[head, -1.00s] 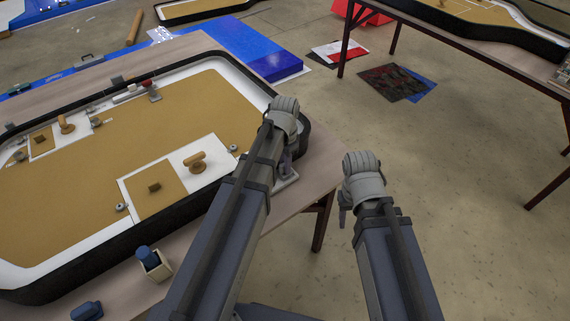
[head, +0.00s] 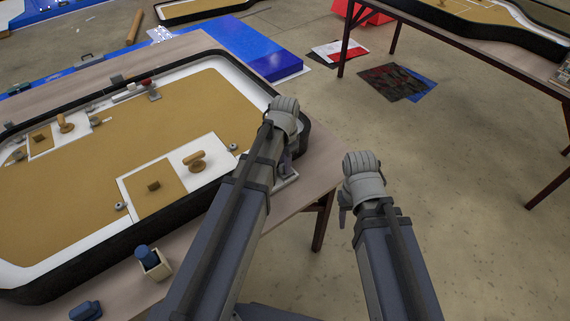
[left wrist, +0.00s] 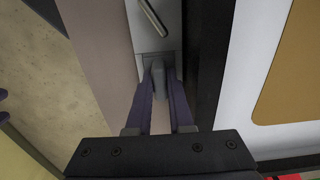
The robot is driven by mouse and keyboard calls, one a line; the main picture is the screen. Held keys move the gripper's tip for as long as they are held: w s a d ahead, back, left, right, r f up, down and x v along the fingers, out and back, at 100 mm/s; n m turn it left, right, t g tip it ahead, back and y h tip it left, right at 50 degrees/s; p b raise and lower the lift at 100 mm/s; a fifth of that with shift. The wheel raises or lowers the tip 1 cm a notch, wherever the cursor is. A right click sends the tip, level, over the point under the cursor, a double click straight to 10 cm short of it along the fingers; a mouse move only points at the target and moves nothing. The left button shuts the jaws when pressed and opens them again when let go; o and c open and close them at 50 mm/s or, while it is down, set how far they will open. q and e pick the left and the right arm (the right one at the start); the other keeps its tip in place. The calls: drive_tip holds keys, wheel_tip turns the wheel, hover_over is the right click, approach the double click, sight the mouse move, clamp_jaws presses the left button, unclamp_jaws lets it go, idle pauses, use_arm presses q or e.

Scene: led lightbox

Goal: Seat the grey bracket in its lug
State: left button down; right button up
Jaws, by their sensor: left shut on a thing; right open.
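My left gripper (head: 287,165) is at the near right corner of the board, low over the table edge, partly hidden by my own wrist in the head view. In the left wrist view its two dark purple fingers (left wrist: 160,95) are shut on a small grey piece (left wrist: 158,77), apparently the grey bracket. The piece is at the near end of a pale grey plate (left wrist: 143,30) with a slanted bar on it. I cannot make out the lug or whether the piece is seated. My right gripper (head: 345,214) is open and empty over the floor, beyond the table edge.
The tan board (head: 110,165) has a raised black rim beside my left gripper. It carries wooden knobs and blocks. A blue peg in a cream holder (head: 155,263) and a blue piece (head: 86,311) are on the near table. The floor (head: 450,190) at right is open.

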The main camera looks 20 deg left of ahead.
use_arm(q)
drive_tip(key=shift+f+b, duration=0.45)
drive_tip(key=shift+f, duration=0.15)
drive_tip(key=c, duration=0.7)
unclamp_jaws()
drive_tip(key=shift+r, duration=0.15)
wheel_tip(320, 180, up, 8)
drive_tip(key=p, duration=0.8)
drive_tip(key=s+d+n, duration=0.1)
drive_tip(key=s+d, duration=0.2)
drive_tip(key=s, duration=0.1)
drive_tip(key=s+d+n, duration=0.1)
drive_tip(key=s+d, duration=0.3)
drive_tip(key=s, duration=0.1)
drive_tip(key=s+d+n+y, duration=0.1)
drive_tip(key=s+d, duration=0.2)
drive_tip(key=s, duration=0.2)
drive_tip(key=shift+s+d+n, duration=0.2)
drive_tip(key=shift+d+n, duration=0.05)
drive_tip(key=shift+n, duration=0.15)
